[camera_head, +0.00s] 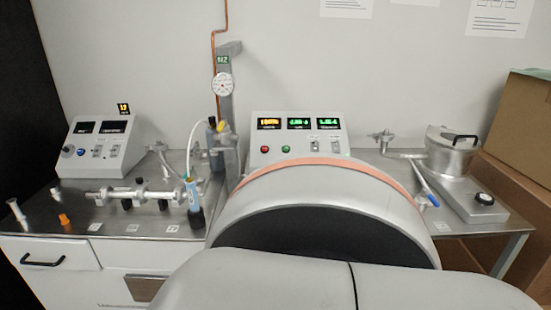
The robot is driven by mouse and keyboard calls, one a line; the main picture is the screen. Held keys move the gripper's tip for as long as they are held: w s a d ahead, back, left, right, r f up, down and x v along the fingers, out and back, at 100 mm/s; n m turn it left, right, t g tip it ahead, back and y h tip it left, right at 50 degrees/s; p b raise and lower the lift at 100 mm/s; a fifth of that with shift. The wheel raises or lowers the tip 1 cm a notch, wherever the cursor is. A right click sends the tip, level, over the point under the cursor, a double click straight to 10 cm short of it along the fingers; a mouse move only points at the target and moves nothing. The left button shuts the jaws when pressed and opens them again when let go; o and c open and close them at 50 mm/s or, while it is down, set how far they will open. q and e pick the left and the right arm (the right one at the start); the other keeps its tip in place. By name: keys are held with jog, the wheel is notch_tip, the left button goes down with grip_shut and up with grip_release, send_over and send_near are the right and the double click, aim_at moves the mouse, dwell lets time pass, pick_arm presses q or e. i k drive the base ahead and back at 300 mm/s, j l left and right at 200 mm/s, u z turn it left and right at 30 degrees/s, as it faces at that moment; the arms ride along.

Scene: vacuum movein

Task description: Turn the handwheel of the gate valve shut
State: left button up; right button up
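I cannot clearly make out the gate valve or its handwheel. A large grey rounded body with an orange band (330,190) fills the middle and hides much of the bench behind it. A cluster of fittings with a yellow top (222,128) stands at its back left, too small to identify. On the right, a pipe fitting (383,138) leads to a metal pot (452,148). Neither gripper shows. A smooth grey shape with a dark seam covers the bottom front.
A control box with lit displays (298,138) stands at the back. Another control box (100,148) is on the left bench, behind a horizontal metal manifold (130,194). A blue-grey tube (194,200) stands near its right end. Cardboard boxes (520,125) border the right side.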

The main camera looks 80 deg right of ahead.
aim_at(484, 199)
jog(key=z, duration=3.9)
